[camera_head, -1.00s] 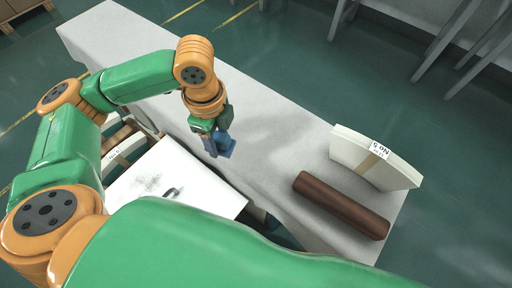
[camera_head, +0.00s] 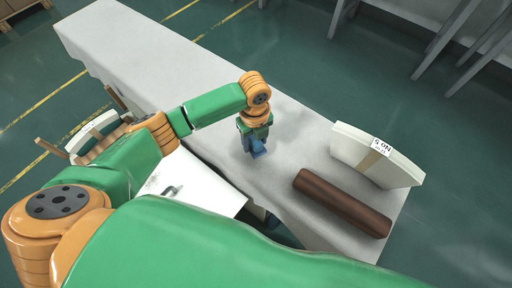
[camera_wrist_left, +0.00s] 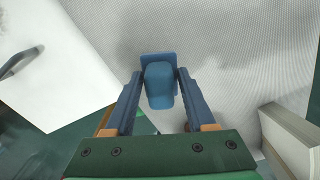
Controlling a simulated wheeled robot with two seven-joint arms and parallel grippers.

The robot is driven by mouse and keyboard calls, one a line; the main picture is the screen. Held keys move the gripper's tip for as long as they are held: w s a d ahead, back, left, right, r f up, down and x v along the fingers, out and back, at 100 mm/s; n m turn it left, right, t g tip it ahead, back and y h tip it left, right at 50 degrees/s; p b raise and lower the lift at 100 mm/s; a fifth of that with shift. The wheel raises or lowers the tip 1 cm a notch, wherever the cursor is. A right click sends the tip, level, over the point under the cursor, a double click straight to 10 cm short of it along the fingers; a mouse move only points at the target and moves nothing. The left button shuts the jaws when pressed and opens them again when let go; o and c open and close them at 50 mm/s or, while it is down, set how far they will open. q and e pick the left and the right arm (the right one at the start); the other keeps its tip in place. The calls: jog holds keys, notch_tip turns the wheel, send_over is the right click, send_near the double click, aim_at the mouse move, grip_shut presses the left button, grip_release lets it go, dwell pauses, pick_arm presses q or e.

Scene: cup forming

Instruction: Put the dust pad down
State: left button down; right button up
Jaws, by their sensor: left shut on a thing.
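The dust pad is a small blue block with a flat plate; in the head view the pad (camera_head: 258,151) hangs below my left gripper (camera_head: 252,139), over the pale grey table (camera_head: 213,73). In the left wrist view the pad (camera_wrist_left: 160,85) sits between the two blue fingers of my left gripper (camera_wrist_left: 159,96), which is shut on it. The pad appears to be above the cloth-like table surface; the exact gap cannot be told. My right gripper is not in view.
A white panel with a dark handle (camera_head: 213,192) is left of the pad. The table's middle is clear.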

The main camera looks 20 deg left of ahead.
aim_at(256, 147)
pick_arm(q)
jog(key=shift+w+d+f, duration=0.1)
jog(key=shift+f, duration=1.65)
jog(key=shift+f, duration=0.1)
jog(key=shift+c, duration=1.2)
grip_release()
jog(key=shift+r, duration=0.2)
notch_tip(256, 147, up, 12)
jog(key=shift+f+p, duration=0.1)
jog(key=shift+p, duration=0.75)
